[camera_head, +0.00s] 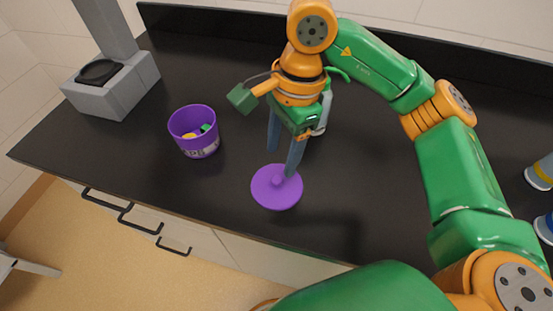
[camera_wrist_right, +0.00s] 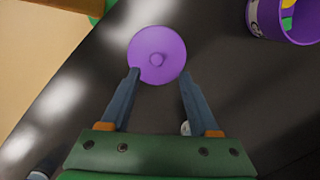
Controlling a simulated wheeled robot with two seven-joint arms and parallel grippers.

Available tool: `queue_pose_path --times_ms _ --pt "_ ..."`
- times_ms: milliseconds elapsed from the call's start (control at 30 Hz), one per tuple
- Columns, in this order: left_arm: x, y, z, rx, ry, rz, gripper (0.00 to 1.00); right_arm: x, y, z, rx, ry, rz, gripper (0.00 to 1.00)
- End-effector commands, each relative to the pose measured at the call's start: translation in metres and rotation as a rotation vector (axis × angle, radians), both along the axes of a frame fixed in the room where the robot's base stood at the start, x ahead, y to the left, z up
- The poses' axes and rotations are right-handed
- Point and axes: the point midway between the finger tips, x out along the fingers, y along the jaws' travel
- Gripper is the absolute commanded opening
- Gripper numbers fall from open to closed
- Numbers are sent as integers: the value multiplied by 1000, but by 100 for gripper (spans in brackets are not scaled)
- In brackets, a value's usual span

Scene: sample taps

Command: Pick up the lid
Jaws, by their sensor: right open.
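The lid (camera_head: 268,193) is a flat purple disc with a small knob in its middle. It lies on the black counter near the front edge in the head view. It also shows in the right wrist view (camera_wrist_right: 157,42), ahead of the fingertips. My right gripper (camera_head: 282,163) points down at the lid, with one finger in front of the lid's far part in the head view. In the right wrist view the gripper (camera_wrist_right: 160,76) is open and empty, its fingers apart on either side of the lid's near part. My left gripper is not in view.
A purple tub (camera_head: 197,147) with yellow and green pieces inside stands left of the lid. A grey machine (camera_head: 112,88) stands at the back left. A bottle (camera_head: 322,112) stands partly hidden behind my right gripper. Containers (camera_head: 541,174) stand at the right edge.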

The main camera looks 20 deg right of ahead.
Motion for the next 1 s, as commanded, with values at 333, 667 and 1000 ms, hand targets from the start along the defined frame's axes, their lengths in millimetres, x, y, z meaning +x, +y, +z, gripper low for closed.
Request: queue_pose_path --times_ms 333,667,1000 --pt "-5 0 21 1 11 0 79 4 5 -58 1 5 1 62" --pt "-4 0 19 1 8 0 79 4 6 -63 2 0 0 38" --pt "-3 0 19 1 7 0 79 4 6 -63 3 2 -1 0"
